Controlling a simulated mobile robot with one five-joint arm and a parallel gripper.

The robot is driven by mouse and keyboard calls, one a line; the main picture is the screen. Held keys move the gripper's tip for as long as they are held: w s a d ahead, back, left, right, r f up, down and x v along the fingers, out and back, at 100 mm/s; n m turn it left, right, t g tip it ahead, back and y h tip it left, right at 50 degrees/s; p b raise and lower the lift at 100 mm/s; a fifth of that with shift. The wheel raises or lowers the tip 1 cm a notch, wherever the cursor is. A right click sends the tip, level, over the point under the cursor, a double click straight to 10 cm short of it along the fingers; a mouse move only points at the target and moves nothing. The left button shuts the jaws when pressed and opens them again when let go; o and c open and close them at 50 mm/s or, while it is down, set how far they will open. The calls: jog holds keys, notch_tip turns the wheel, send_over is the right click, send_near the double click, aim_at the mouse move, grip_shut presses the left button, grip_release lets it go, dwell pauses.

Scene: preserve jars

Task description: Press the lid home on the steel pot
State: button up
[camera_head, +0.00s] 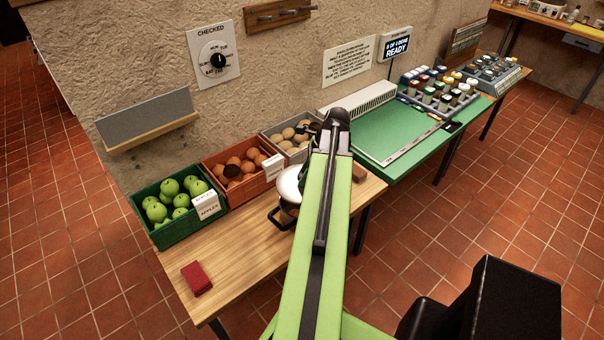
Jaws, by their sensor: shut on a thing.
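The steel pot (287,215) stands on the wooden table, just left of my raised green arm, which covers its right side. A dark handle sticks out on its left. A pale, rounded top (289,184) shows above the pot; this looks like the lid, but I cannot tell whether it is seated, tilted or apart from the rim. My gripper is hidden behind my arm, so its jaws and anything between them do not show.
Crates of apples (169,226), brown round produce (226,182) and pale round produce (279,143) line the wall. A red block (196,278) lies on the wooden table (237,262), whose front left is mostly clear. A green table (388,134) with several jars stands right.

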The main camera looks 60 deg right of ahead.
jog(key=shift+f+b, duration=2.8)
jog(key=shift+f, duration=0.1)
jog(key=shift+f+b, duration=1.1)
jog(key=o, duration=1.2)
jog(key=p+v, duration=1.6)
jog(key=v, duration=0.1)
jog(key=shift+r, duration=0.25)
jog(key=shift+a, duration=0.1)
